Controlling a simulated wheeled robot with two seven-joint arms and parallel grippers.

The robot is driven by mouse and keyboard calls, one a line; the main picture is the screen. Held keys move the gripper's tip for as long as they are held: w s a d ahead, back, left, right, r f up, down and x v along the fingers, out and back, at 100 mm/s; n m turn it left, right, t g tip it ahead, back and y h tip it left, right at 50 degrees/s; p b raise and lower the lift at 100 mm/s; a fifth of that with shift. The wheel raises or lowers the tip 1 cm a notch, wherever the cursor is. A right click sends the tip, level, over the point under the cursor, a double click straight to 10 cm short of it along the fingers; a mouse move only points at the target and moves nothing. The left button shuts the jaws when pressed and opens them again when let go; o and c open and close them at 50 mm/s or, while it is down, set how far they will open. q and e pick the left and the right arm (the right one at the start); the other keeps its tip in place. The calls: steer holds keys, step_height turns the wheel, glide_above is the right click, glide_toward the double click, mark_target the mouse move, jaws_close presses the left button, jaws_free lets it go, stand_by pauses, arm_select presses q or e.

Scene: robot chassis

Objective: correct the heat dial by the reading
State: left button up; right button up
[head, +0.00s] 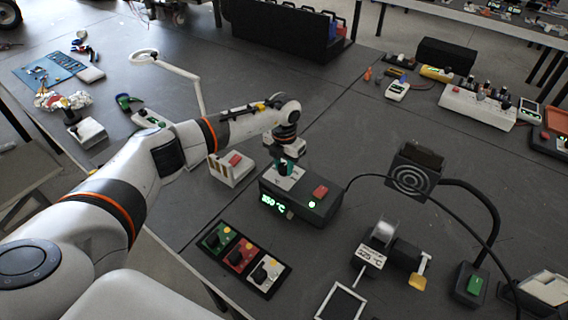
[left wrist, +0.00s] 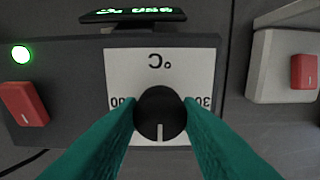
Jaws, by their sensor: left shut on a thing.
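The heat dial (left wrist: 160,113) is a round black knob with a white line on a white °C scale plate (left wrist: 192,64). In the left wrist view its line points to the picture's bottom. My left gripper (head: 286,167) is shut on the dial, one teal finger on each side; it hides the dial in the head view. The dial is on a dark control box (head: 325,207). Its green display (head: 273,204) seems to read 350 °C; the display (left wrist: 133,14) is upside down in the left wrist view. A small holder carries a sign (head: 370,257) that seems to read 425 °C.
The box has a red switch (head: 320,192) and a green lamp (head: 312,204). A panel with several coloured knob fields (head: 243,255) lies in front. A white block with a red button (head: 232,168) stands left. A black cable and a target-patterned lamp head (head: 410,180) are right.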

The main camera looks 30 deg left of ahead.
arm_select(q)
steer(key=shift+a+f+m+b, duration=0.1)
steer(key=shift+f+m+b, duration=0.05)
steer(key=shift+m+b, duration=0.65)
steer(key=m+b, duration=0.2)
steer(key=m, duration=0.1)
steer(key=shift+b, duration=0.3)
steer(key=shift+m+b, duration=1.2)
steer(key=shift+m, duration=0.8)
steer(key=shift+r, duration=0.2)
steer(key=o, duration=1)
